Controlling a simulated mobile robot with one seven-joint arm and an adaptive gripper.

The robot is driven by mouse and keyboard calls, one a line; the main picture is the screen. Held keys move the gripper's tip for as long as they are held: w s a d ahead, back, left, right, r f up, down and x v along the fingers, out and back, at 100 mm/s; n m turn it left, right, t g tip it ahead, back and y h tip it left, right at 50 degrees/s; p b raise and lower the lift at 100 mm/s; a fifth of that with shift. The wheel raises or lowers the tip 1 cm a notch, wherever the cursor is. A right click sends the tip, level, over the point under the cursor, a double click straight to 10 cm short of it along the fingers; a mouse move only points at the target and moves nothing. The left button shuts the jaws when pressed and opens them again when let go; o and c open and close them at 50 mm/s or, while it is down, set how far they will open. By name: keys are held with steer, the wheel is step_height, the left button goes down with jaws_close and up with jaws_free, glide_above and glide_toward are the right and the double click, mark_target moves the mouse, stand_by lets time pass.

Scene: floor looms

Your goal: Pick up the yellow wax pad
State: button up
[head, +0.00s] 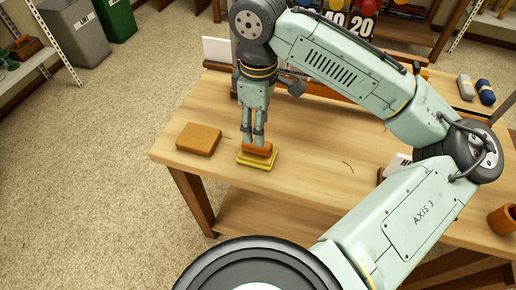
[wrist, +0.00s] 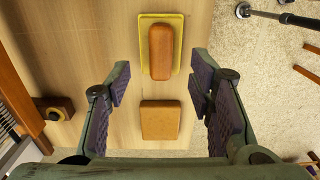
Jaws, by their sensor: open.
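A yellow shallow tray-like piece (head: 243,161) lies near the front edge of the wooden table, with a rounded orange-brown block (head: 260,150) on it. The yellow piece (wrist: 146,30) and the block (wrist: 161,52) also show in the wrist view. A flat square amber-brown pad (head: 198,138) lies to their left, and below them in the wrist view (wrist: 161,120). I cannot tell for certain which is the yellow wax pad. My gripper (head: 253,141) points down and appears over the orange-brown block. In the wrist view my gripper (wrist: 160,88) is open, with nothing between its fingers.
The wooden table (head: 310,170) has bare top around the pieces. A grey and a blue roll-like item (head: 485,91) lie at the far right. A brown cup (head: 503,219) stands at the right edge. Grey (head: 75,30) and green bins stand on the floor behind.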

mark_target(257, 150)
steer(key=shift+a+f+p, duration=0.2)
steer(key=shift+f+p, duration=0.35)
steer(key=shift+f, duration=3)
steer(key=shift+c, duration=0.4)
jaws_close()
